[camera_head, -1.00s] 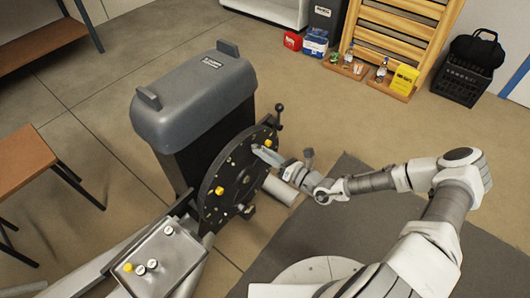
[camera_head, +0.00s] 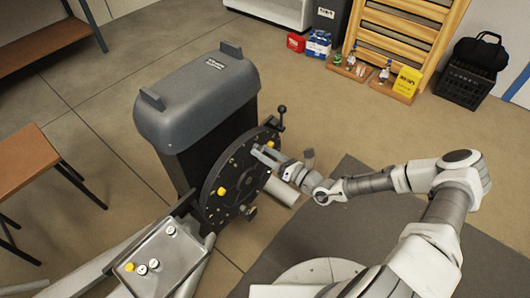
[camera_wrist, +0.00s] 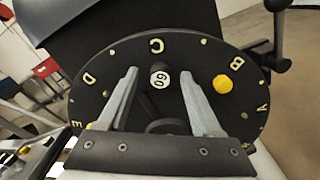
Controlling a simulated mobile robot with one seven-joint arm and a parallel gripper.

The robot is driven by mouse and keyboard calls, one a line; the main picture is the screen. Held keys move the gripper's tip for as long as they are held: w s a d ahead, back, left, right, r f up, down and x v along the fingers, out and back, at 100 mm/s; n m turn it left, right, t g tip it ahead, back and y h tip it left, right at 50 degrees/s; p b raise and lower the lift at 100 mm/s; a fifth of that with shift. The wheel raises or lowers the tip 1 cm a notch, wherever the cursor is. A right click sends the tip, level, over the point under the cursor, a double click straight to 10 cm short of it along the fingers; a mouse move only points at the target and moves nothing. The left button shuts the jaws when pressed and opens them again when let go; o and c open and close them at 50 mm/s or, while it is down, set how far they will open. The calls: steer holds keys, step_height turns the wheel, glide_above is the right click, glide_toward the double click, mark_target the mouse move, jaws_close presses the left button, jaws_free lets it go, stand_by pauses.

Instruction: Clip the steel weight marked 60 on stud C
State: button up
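The steel weight marked 60 (camera_wrist: 159,80) shows in the wrist view as a small round piece with a pale face and dark side. It is at the black disc (camera_wrist: 100,112), just below the letter C, where it hides stud C. I cannot tell how firmly it is seated. My gripper (camera_wrist: 160,73) is open, with one finger on each side of the weight and a visible gap to both. In the head view my gripper (camera_head: 262,153) is at the disc's face (camera_head: 212,205), and the weight is not clear there.
A yellow weight (camera_wrist: 224,84) sits near the letter B, right of my fingers; another (camera_head: 222,191) is low on the disc. A lever with a black knob (camera_head: 282,109) stands at the disc's edge. A metal tray (camera_head: 185,258) at lower left holds several small round pieces.

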steer(key=p+v, duration=0.3)
steer(key=v, duration=1.4)
steer(key=shift+d+p, duration=0.2)
steer(key=shift+p, duration=0.1)
steer(key=shift+s, duration=0.15)
steer(key=s+r+n+g+h, duration=0.2)
steer(key=s+r+n+h, duration=0.3)
steer(key=r+n, duration=0.7)
steer(key=s+d+r+n+g+h, duration=0.1)
steer(key=s+r+n+h, duration=0.35)
steer(key=r+n, duration=0.7)
steer(key=s+r+n+g+h, duration=0.2)
steer(key=s+r+n+h, duration=0.5)
steer(key=r, duration=0.9)
step_height(320, 180, up, 19)
steer(key=w+n+y+p, duration=0.1)
steer(key=y+p, duration=0.1)
steer(key=p, duration=1.7)
steer(key=shift+w, duration=0.25)
